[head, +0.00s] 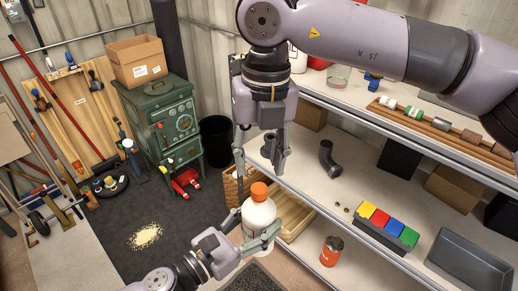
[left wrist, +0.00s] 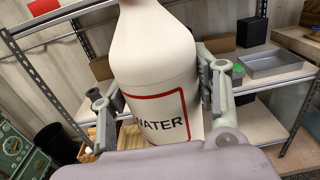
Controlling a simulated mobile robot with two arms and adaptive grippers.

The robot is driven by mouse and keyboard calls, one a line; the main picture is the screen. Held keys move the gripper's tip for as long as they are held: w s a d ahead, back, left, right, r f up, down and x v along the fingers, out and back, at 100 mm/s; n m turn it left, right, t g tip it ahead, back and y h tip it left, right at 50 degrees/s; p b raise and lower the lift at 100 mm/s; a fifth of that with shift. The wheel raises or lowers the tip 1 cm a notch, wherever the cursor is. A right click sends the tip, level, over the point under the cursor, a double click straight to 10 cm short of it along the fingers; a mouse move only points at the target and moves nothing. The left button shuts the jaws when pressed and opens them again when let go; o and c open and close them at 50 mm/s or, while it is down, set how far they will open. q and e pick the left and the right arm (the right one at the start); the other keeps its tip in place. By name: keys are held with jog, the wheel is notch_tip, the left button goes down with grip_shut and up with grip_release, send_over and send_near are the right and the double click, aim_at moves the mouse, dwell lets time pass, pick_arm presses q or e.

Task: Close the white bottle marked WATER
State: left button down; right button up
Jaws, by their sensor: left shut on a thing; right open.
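The white bottle (head: 258,214) stands roughly upright in the head view, with an orange cap (head: 259,190) at its top. I cannot tell how tightly the cap sits. In the left wrist view the bottle (left wrist: 155,60) shows a red-framed WATER label, and its top is out of the picture. My left gripper (head: 254,232) is shut around the bottle's body, one finger on each side. My right gripper (head: 260,168) is open and points down just above the cap, with its fingers spread to either side and nothing between them.
Shelves stand at the right, with a dark pipe elbow (head: 329,160), a row of coloured boxes (head: 387,228), a grey tray (head: 470,265) and an orange can (head: 331,251). A wooden crate (head: 297,222) is behind the bottle. A green stove (head: 165,125) stands at the back left.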

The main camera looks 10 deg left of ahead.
aim_at(259, 188)
jog(key=n, duration=0.4)
jog(key=shift+r, duration=0.2)
jog(key=n, duration=0.3)
jog(key=shift+r+n, duration=0.2)
jog(key=shift+n, duration=0.2)
jog(key=n, duration=0.3)
jog(key=shift+a+r+n, duration=0.1)
jog(key=shift+r+n, duration=0.05)
jog(key=shift+n, duration=0.15)
jog(key=n, duration=0.4)
jog(key=shift+r+h, duration=0.2)
jog(key=shift+h, duration=0.1)
jog(key=shift+f, duration=4.05)
grip_shut()
